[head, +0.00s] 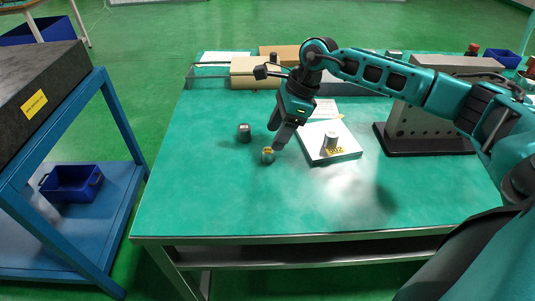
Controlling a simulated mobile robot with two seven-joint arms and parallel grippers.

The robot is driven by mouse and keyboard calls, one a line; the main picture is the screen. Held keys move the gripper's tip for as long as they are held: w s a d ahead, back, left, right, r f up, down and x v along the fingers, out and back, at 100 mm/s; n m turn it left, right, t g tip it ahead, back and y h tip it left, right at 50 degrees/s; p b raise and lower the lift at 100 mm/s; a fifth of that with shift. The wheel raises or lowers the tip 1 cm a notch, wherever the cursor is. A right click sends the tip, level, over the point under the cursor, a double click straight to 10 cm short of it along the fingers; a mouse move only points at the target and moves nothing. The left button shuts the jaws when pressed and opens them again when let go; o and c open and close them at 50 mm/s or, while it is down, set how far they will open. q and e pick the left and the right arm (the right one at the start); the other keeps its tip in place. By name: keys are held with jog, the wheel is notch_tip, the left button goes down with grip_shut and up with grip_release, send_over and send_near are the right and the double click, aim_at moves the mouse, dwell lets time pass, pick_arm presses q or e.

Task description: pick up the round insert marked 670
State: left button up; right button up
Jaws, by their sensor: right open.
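A small round metal insert (267,156) with an orange-yellow top mark stands on the green table. Its number is too small to read, so I cannot tell whether it is 670. A silver cylinder (331,140) stands on a white pad, with a yellow label (336,151) at its foot that I cannot read surely. My right gripper (279,137) is open and empty, pointing down just above and slightly right of the small round insert. I cannot tell whether it touches it. My left gripper is not in view.
A dark block (244,133) stands left of the gripper. The white pad (318,157) lies to the right, with a grey perforated angle block (428,130) beyond it. Boxes (250,72) line the back. The table's (230,205) front part is clear. A blue cart (110,190) stands left.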

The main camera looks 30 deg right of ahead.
aim_at(269, 150)
jog(key=shift+d+x, duration=0.15)
jog(key=shift+x, duration=1.35)
jog(key=shift+d+x, duration=0.15)
jog(key=shift+x, duration=1.35)
grip_shut()
